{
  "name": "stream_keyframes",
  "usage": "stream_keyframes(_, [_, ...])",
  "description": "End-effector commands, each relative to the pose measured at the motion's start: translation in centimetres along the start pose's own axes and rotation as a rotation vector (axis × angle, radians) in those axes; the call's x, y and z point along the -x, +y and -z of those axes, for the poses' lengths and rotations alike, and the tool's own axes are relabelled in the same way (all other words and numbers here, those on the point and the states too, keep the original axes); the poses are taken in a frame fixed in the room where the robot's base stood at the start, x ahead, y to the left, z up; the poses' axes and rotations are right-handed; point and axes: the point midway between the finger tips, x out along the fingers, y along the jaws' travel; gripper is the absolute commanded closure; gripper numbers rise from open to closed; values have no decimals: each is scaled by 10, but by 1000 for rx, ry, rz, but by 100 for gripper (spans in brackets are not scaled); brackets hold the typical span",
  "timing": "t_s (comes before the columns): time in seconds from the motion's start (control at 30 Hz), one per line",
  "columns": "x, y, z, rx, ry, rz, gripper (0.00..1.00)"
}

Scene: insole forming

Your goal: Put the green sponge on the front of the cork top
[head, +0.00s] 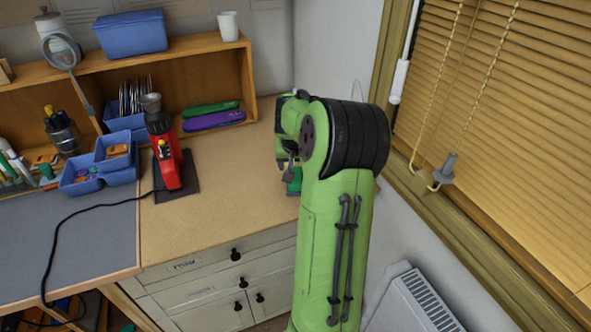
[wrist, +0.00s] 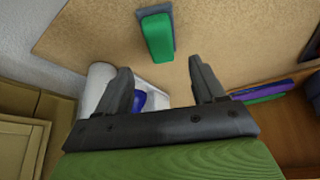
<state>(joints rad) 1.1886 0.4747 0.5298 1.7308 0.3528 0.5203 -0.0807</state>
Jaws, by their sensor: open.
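The cork top (head: 225,215) is the tan surface of the cabinet right of the grey mat. The green sponge (wrist: 158,38) lies on the cork in the wrist view, with a grey-blue layer or pad along its edge. In the head view the sponge (head: 294,182) shows only as a green patch at the cork's right side, mostly hidden by my arm. My gripper (wrist: 160,64) is open and empty, its fingers apart, with the sponge beyond the fingertips. My arm hides the fingertips in the head view.
A red tool (head: 163,150) stands on a dark pad on the cork, its black cord trailing left. Green and purple cases (head: 213,118) lie by the shelf. Blue bins (head: 105,165) stand at left. A white object (wrist: 97,85) is near one finger. The cork's front middle is clear.

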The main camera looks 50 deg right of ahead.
Motion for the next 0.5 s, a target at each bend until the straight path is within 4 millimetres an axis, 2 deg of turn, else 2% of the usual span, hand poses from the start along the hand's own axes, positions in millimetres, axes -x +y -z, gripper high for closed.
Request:
stream_keyframes(0.03, [14,0,1,1,4,-1,31])
stream_keyframes(0.13, [30,1,0,0,1,-1,31])
stream_keyframes(0.37, [39,0,-1,0,-2,0,31])
stream_keyframes(0.43, [45,-9,-4,23,1,3,31])
stream_keyframes(0.5, [64,-32,-14,89,8,7,31])
